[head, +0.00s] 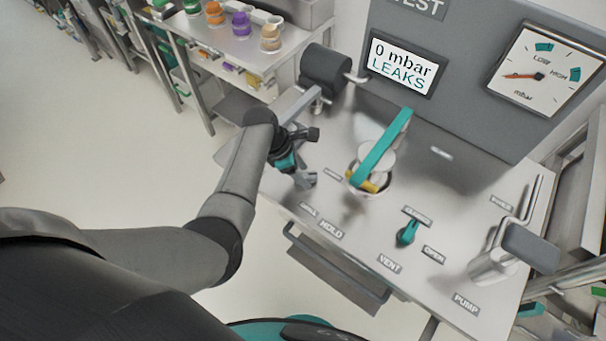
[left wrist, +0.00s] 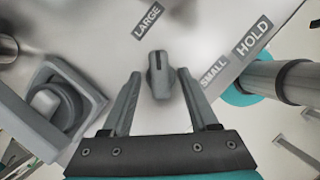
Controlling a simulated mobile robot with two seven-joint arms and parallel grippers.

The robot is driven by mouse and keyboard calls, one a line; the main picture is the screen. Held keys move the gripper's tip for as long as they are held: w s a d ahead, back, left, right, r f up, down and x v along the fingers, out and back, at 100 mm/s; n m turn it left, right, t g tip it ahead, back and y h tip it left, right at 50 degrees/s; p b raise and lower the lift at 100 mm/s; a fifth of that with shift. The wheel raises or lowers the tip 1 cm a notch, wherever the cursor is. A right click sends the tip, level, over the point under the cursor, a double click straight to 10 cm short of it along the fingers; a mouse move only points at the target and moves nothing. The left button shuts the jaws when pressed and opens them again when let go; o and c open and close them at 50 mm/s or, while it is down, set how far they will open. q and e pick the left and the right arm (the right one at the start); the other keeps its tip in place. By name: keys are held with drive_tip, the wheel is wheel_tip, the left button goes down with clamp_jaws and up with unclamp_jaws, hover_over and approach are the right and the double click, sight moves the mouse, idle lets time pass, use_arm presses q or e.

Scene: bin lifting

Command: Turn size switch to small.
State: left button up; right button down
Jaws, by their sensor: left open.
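The size switch (left wrist: 160,78) is a small grey knob with a dark line on it, in the left wrist view. The line points up the picture, roughly toward the LARGE label (left wrist: 147,20). The SMALL label (left wrist: 213,73) is to the knob's right. My left gripper (left wrist: 160,74) is open, with one finger on each side of the knob and visible gaps between. In the head view my left gripper (head: 306,180) is low over the panel's left part and hides the switch. My right gripper is in neither view.
On the steel panel (head: 345,225) stand a round holder with a teal bar (head: 382,147), a teal vent lever (head: 407,233) and a pump handle (head: 525,245). The display (head: 402,66) reads 0 mbar LEAKS. A grey post (left wrist: 275,80) stands right of the gripper.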

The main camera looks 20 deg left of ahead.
use_arm(q)
drive_tip(key=shift+d+f, duration=0.1)
drive_tip(key=shift+f, duration=0.2)
drive_tip(key=shift+c, duration=0.2)
clamp_jaws()
idle(0.3)
